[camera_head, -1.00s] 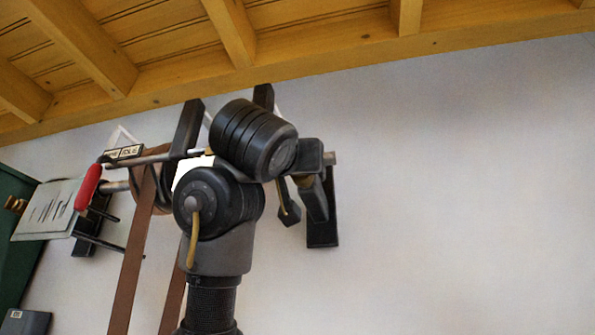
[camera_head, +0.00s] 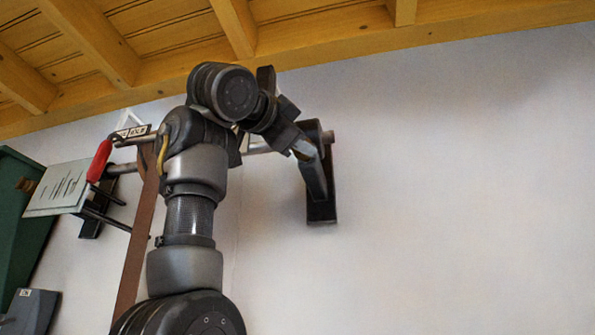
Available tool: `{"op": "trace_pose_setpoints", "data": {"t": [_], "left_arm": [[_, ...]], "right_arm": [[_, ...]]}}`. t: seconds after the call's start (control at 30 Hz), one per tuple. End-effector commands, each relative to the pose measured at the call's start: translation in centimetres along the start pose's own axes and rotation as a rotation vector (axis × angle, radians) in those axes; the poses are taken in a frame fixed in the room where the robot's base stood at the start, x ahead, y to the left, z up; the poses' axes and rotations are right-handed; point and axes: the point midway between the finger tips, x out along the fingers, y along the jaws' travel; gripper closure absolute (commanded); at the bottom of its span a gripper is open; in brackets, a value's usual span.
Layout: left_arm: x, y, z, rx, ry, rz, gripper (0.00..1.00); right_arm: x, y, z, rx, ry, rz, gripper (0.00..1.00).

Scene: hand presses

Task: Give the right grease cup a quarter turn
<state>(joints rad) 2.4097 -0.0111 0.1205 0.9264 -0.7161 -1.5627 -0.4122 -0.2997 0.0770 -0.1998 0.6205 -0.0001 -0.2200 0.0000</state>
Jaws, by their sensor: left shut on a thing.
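A line shaft (camera_head: 262,146) runs along the white wall to a dark hanger bracket (camera_head: 320,196) on the right. My left arm rises from the bottom and bends over to the right at its wrist. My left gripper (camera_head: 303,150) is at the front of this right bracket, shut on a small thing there. This thing lies where the right grease cup is, but the jaws and bracket hide nearly all of it, so its angle cannot be told. My right gripper is not in view.
A red handle (camera_head: 99,161), a metal plate (camera_head: 60,188) and a green cabinet (camera_head: 22,225) are at the left. A brown belt (camera_head: 137,243) hangs behind my arm. Yellow wooden beams (camera_head: 235,25) run above. The wall to the right is clear.

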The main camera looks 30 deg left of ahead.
Motion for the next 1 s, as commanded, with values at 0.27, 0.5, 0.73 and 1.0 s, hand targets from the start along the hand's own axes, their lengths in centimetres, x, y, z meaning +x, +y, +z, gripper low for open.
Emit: {"op": "trace_pose_setpoints", "data": {"t": [0.27,0.5,0.73,1.0], "left_arm": [[0.0,0.0,0.0,0.230,-0.004,0.099,0.85],[0.1,0.0,0.0,0.387,-0.004,0.164,0.85],[0.1,0.1,0.1,0.480,-0.004,0.203,0.85],[0.1,0.1,0.1,0.522,-0.005,0.220,0.85]], "right_arm": [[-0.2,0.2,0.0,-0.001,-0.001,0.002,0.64],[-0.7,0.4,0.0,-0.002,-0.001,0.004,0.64],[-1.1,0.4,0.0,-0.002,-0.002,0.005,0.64],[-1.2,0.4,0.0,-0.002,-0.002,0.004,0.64]]}}
